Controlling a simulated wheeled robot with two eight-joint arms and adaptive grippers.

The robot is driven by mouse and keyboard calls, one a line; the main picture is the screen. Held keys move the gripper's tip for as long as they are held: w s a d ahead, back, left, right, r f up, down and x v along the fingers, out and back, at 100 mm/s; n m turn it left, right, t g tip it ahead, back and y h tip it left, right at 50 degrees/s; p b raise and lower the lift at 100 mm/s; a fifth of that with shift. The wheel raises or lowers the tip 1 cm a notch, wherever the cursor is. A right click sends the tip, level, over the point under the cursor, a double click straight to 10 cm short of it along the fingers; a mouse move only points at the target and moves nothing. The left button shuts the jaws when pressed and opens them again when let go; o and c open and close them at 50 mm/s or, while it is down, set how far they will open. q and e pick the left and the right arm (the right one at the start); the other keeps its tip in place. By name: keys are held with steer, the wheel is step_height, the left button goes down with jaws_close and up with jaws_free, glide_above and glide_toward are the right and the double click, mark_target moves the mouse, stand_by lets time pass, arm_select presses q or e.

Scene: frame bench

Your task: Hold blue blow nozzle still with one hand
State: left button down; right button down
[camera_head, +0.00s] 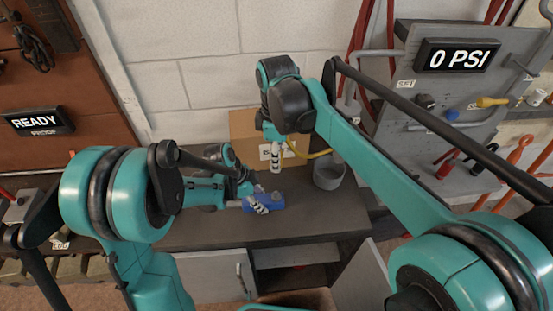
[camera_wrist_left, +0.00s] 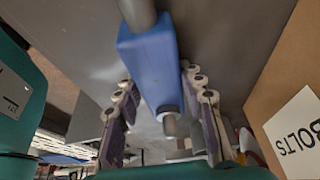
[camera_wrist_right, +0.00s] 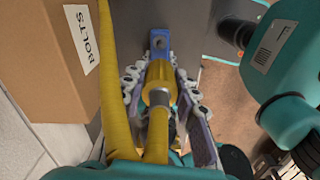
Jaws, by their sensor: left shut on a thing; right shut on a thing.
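In the left wrist view the blue nozzle (camera_wrist_left: 150,62) is a long block with a grey round piece at each end. My left gripper (camera_head: 259,206) reaches in from the left, with its fingers on either side of the nozzle and shut on it. My right gripper (camera_head: 276,160) points down above and behind the nozzle. It is shut on a yellow hose fitting (camera_wrist_right: 160,82) with a metal collar. In the right wrist view the nozzle's blue end (camera_wrist_right: 160,42) shows beyond the fitting.
A cardboard box labelled BOLTS (camera_wrist_right: 50,55) stands against the wall behind the grippers. A grey cup (camera_head: 328,174) stands right of them. The yellow hose (camera_head: 312,154) runs past the box. A grey panel with a 0 PSI display (camera_head: 458,56) is at right.

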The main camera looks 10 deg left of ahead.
steer(key=shift+r, duration=0.25)
arm_select(q)
steer(key=c, duration=0.9)
jaws_free()
steer(key=shift+o, duration=0.2)
steer(key=shift+r, duration=0.1)
steer(key=v, duration=1.2)
steer(key=shift+s, duration=0.1)
arm_select(e)
steer(key=shift+s, duration=0.1)
